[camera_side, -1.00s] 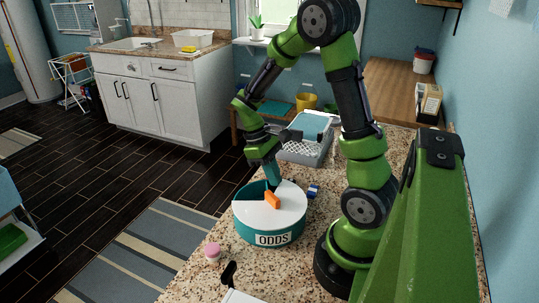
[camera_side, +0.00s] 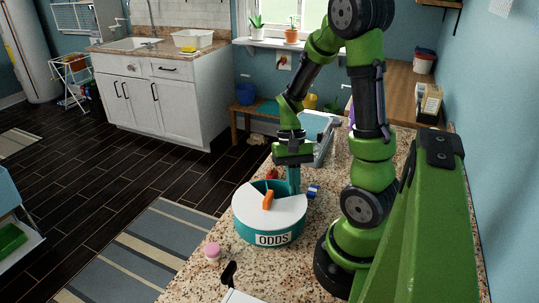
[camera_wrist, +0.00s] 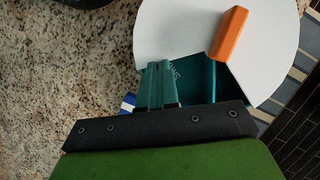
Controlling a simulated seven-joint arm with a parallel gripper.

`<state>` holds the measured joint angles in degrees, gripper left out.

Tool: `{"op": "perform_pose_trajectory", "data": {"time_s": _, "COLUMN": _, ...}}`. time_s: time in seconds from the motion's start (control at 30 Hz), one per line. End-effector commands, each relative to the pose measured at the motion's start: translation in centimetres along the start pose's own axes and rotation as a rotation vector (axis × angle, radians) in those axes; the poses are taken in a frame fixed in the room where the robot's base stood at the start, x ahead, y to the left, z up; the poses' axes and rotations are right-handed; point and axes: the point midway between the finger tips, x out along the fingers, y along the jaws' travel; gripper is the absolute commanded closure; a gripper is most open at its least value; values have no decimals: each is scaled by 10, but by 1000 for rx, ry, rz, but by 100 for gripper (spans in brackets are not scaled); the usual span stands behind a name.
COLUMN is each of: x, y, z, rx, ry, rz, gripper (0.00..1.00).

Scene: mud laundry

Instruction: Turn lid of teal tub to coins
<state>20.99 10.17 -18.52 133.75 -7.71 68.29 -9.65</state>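The round teal tub (camera_side: 258,233) stands on the speckled counter with a label reading ODDS facing the side camera. Its white lid (camera_side: 279,212) has a wedge-shaped opening, now at the back, showing the teal inside (camera_wrist: 218,88). An orange grip (camera_side: 268,200) sits on the lid, and also shows in the wrist view (camera_wrist: 229,34). My gripper (camera_side: 294,190) points down at the back right of the tub. In the wrist view its teal fingers (camera_wrist: 160,68) are together with nothing between them, beside the lid's cut edge. Lettering there is too small to read.
A small blue-and-white item (camera_side: 313,191) lies close to the tub's right. A pink round item (camera_side: 212,252) and a black-handled object (camera_side: 228,273) lie at the front left. A grey basket (camera_side: 325,150) stands behind. The counter's left edge runs close to the tub.

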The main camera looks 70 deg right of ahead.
Motion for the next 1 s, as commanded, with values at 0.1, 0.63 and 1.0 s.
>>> {"op": "perform_pose_trajectory", "data": {"time_s": 0.1, "x": 3, "y": 3, "z": 7, "rx": 102, "ry": -1, "rz": -42, "gripper": 100}}
{"op": "perform_pose_trajectory", "data": {"time_s": 0.63, "x": 12, "y": 4, "z": 30, "rx": 95, "ry": 0, "rz": -37, "gripper": 100}}
{"op": "perform_pose_trajectory", "data": {"time_s": 1.0, "x": 14, "y": 4, "z": 33, "rx": 94, "ry": 0, "rz": -37, "gripper": 100}}
